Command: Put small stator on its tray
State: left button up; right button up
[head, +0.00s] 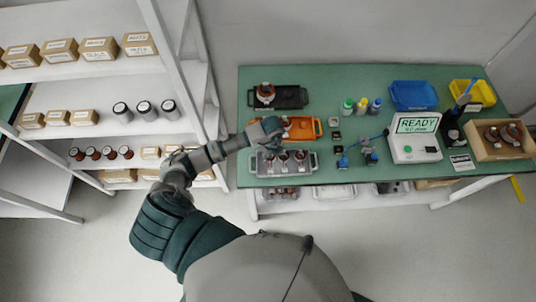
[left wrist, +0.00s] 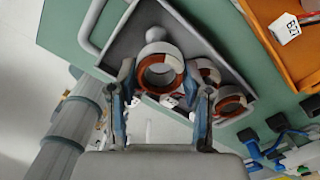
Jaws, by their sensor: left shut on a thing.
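My left gripper (head: 273,146) reaches down over the grey tray (head: 309,170) in the head view. In the left wrist view, its two fingers (left wrist: 161,103) are shut on a copper-and-white ring-shaped small stator (left wrist: 160,70). The held stator is over the grey tray (left wrist: 123,45); I cannot tell whether it touches the tray. Two more stators, one nearer (left wrist: 207,71) and one farther right (left wrist: 232,102), are in the tray beside it. The hand and forearm partly hide the tray area in the head view. My right gripper is not in view.
An orange tray (head: 308,125) lies just behind the grey one, and a black tray (head: 292,96) with a stator is behind that. Small bottles (head: 362,105), a READY display (head: 417,125), and blue (head: 413,96) and yellow (head: 484,92) bins stand to the right. Shelves are at left.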

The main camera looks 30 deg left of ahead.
pick_arm(q)
jog(key=shift+d+f, duration=0.15)
jog(key=shift+d, duration=0.35)
jog(key=shift+a+f, duration=0.1)
jog(key=shift+a, duration=0.1)
jog(key=shift+a+f+b, duration=0.15)
jog(key=shift+a+b, duration=0.15)
jog(key=shift+a, duration=0.05)
jog(key=shift+a+f, duration=0.2)
jog(key=shift+a, duration=0.35)
jog(key=shift+a+f, duration=0.2)
jog(key=shift+a, duration=0.4)
jog(key=shift+d+r, duration=0.1)
jog(key=shift+d, duration=0.8)
jog(key=shift+a, duration=0.1)
jog(key=shift+a+f, duration=0.25)
jog(key=shift+a, duration=0.25)
jog(key=shift+a+f, duration=0.1)
jog(key=shift+a, duration=0.25)
jog(key=o, duration=0.8)
jog(key=shift+o, duration=1.4)
jog(key=shift+d, duration=0.55)
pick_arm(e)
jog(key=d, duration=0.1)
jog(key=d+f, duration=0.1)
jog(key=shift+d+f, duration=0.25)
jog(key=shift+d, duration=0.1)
